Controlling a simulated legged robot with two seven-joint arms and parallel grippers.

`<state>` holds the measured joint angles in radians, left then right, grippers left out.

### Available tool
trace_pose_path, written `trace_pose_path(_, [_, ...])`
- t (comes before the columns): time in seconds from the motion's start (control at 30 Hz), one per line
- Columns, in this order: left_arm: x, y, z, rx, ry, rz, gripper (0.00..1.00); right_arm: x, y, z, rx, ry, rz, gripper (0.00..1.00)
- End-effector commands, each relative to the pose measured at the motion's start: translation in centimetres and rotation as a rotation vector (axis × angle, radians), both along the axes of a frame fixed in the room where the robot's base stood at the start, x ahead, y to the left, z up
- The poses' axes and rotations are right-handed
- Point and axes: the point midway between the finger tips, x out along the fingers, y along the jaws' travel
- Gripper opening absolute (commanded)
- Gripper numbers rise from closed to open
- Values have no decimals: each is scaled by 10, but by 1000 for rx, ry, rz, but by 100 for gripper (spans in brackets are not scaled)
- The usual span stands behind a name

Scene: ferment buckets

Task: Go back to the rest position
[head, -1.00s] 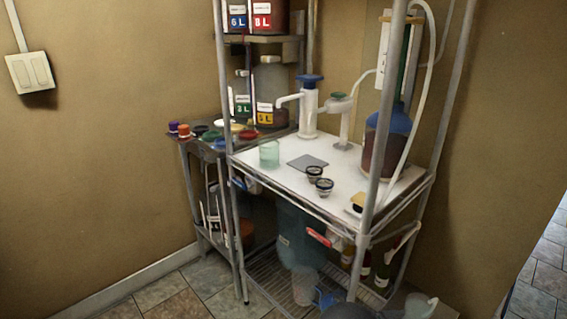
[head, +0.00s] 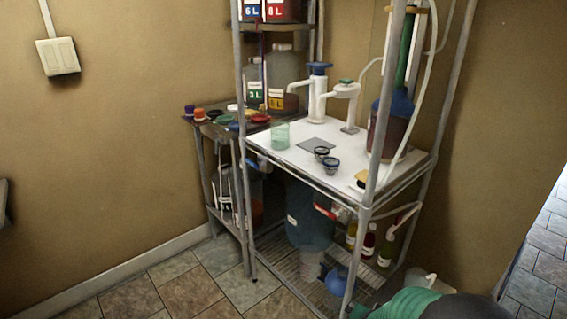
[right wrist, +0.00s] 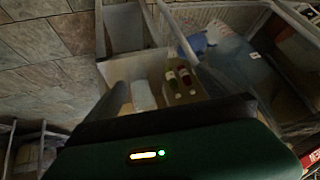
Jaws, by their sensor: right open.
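My right gripper (right wrist: 178,102) shows in the right wrist view with its two dark fingers apart. The gap between them is empty, over a pale box with bottles on the floor side of the rack. In the head view a green and dark part of my right arm is at the bottom right, in front of the rack's lower corner; its fingers cannot be made out there. My left gripper is in neither view.
The wire rack (head: 300,187) has a white top with a green beaker (head: 280,135), two small dark-rimmed cups (head: 331,166) and a grey pad (head: 316,145). A side table (head: 215,128) holds coloured lids. Tiled floor (head: 180,285) is clear at left. A dark object is cut off at the left edge.

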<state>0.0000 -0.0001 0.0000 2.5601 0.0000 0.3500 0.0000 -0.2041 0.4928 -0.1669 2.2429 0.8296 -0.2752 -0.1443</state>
Motion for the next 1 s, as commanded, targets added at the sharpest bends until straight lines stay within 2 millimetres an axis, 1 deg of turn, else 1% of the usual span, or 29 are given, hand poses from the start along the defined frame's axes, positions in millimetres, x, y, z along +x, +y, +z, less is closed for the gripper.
trace_pose_path(0.03, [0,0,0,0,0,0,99,-12,13,9,32,30,75,100])
trace_pose_path(0.07, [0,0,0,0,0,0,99,-22,21,13,48,56,127,100])
trace_pose_path(0.1, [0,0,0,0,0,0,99,-38,31,17,63,94,197,100])
trace_pose_path(0.17, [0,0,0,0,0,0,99,-64,42,24,75,156,300,100])
trace_pose_path(0.2, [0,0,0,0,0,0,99,-84,47,28,72,202,365,100])
trace_pose_path(0.27, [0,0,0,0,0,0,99,-113,50,33,56,271,454,100])
trace_pose_path(0.3, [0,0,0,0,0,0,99,-133,49,35,38,318,506,100])
trace_pose_path(0.37, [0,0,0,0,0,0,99,-161,44,38,4,388,571,100])
trace_pose_path(0.4, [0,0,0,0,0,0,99,-179,38,40,-25,434,610,100])
trace_pose_path(0.43, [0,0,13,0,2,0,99,-184,36,53,-35,452,621,100])
trace_pose_path(0.47, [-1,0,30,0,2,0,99,-182,38,70,-31,449,619,100])
trace_pose_path(0.5, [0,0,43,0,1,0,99,-181,38,82,-30,449,618,100])
trace_pose_path(0.57, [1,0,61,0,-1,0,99,-181,38,99,-30,449,618,100])
trace_pose_path(0.67, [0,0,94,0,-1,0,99,-180,38,132,-29,449,618,100])
trace_pose_path(0.77, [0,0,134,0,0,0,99,-180,38,172,-30,447,618,100])
trace_pose_path(0.8, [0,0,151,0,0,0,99,-180,38,190,-29,447,618,100])
trace_pose_path(0.9, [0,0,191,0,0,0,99,-180,38,230,-29,447,618,100])
trace_pose_path(1.0, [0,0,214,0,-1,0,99,-180,38,252,-29,447,618,100])
